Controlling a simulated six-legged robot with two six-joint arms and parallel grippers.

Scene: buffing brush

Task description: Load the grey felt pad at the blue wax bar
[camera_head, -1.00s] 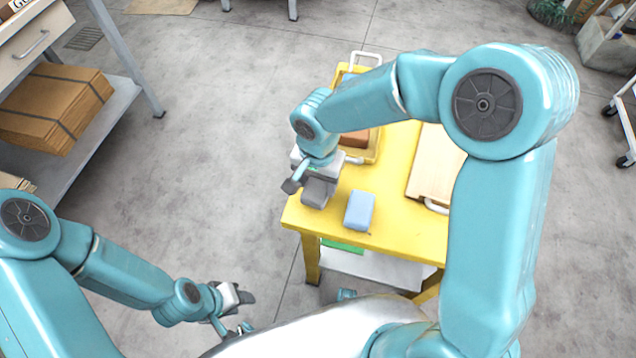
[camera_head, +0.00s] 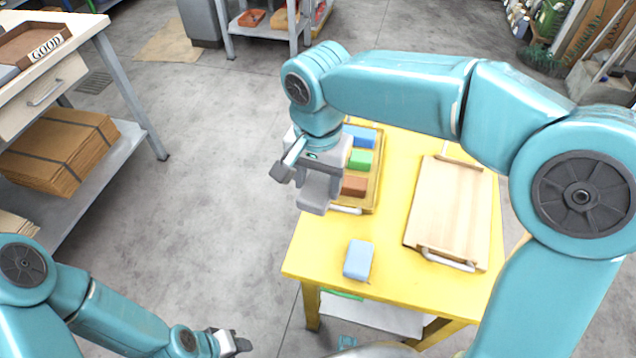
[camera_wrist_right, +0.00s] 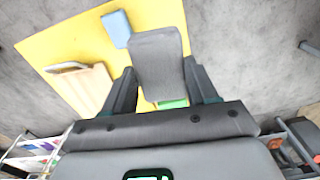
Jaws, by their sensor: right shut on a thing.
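My right gripper (camera_head: 302,172) is shut on the grey felt pad (camera_head: 317,190), a dark grey block. It holds the pad above the table's left side, beside the tray's left edge. In the right wrist view the pad (camera_wrist_right: 157,60) sits between the two fingers of the gripper (camera_wrist_right: 161,82). The blue wax bar (camera_head: 362,137) lies at the back of the yellow tray (camera_head: 375,192), to the right of and beyond the pad, apart from it; my right arm covers part of it. My left gripper (camera_head: 232,343) is low at the bottom edge, empty, its finger gap unclear.
In the tray are also a green bar (camera_head: 360,159) and a brown bar (camera_head: 354,185). A light blue block (camera_head: 358,260) stands near the front of the yellow table (camera_head: 315,250). A wooden board (camera_head: 450,210) with handles lies on the right. Bare table surrounds the light blue block.

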